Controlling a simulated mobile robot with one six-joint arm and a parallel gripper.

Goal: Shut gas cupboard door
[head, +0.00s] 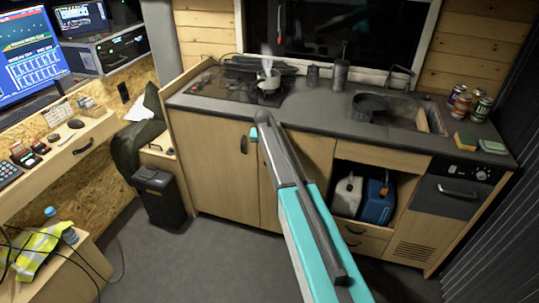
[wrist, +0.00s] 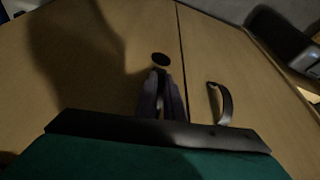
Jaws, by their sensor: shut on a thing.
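Two plain wooden cupboard doors stand under the counter, the left door (head: 212,180) and the right door (head: 310,158); no label shows which is the gas cupboard's. Both look about flush, with a thin dark seam between them in the wrist view. The left door has a dark handle (head: 244,144). In the wrist view, my gripper (wrist: 162,78) is at a door face, its fingers closed around a dark handle (wrist: 160,60), of which only one end shows. Another curved handle (wrist: 225,103) stands free across the seam. In the head view my arm hides the fingers.
The counter (head: 315,110) above carries a hob with a steaming pot (head: 269,82). An open bay to the right holds a blue container (head: 377,201) and a pale one (head: 347,194). A black box (head: 160,197) stands left of the doors. The floor before them is clear.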

